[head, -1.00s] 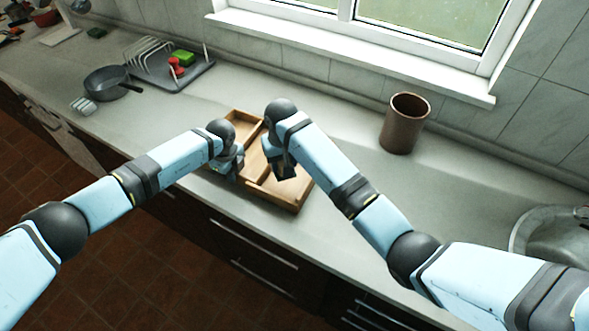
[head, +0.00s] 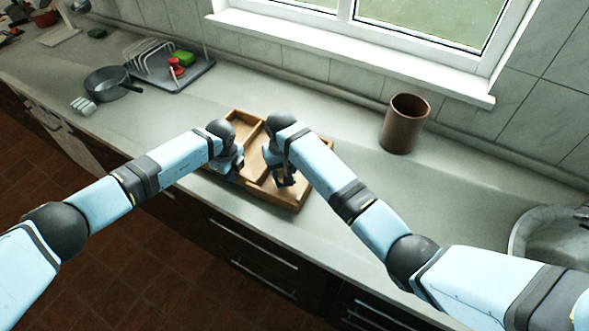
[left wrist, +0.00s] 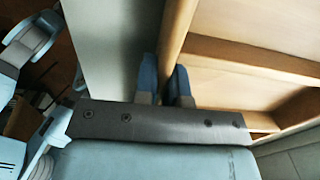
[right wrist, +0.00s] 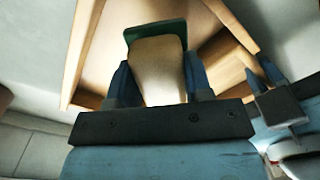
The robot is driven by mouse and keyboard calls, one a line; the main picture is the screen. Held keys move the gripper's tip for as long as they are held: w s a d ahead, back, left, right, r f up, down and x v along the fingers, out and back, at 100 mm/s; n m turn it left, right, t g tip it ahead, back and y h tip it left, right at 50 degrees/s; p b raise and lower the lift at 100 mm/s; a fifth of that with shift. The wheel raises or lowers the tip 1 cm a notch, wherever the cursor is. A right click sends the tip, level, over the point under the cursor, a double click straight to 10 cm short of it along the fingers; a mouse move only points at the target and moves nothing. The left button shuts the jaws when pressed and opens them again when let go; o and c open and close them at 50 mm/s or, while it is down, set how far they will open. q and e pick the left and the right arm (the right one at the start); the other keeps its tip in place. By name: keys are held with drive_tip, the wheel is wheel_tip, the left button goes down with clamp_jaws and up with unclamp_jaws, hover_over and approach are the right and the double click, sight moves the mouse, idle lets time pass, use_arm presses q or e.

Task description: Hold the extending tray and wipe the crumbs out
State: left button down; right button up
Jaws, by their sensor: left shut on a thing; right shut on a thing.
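The wooden extending tray (head: 297,203) lies on the counter, with dividers splitting it into compartments. My left gripper (head: 232,172) is at its near left side. In the left wrist view its fingers (left wrist: 164,82) are shut on the tray's wall (left wrist: 178,30). My right gripper (head: 284,181) is over the near right part of the tray. In the right wrist view its fingers (right wrist: 160,82) are shut on a beige wiping tool (right wrist: 158,72) with a green edge, which is over the tray floor (right wrist: 112,45); contact is unclear. I cannot make out any crumbs.
A brown canister (head: 403,125) stands right of the tray by the wall. A sink (head: 550,238) is at the far right. A dark pan (head: 106,83) and a dish rack (head: 170,70) are at the left. Counter between tray and canister is clear.

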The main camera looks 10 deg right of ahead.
drive_tip(key=shift+s+d+f, duration=0.15)
drive_tip(key=shift+f, duration=0.15)
drive_tip(key=shift+w+d+r, duration=0.1)
drive_tip(key=shift+w+d, duration=0.3)
drive_tip(key=shift+w, duration=0.2)
drive_tip(key=shift+s+a, duration=0.5)
drive_tip(key=shift+s, duration=0.1)
wheel_tip(320, 180, up, 14)
drive_tip(key=shift+f, duration=0.25)
drive_tip(key=shift+w, duration=0.1)
drive_tip(key=d, duration=1)
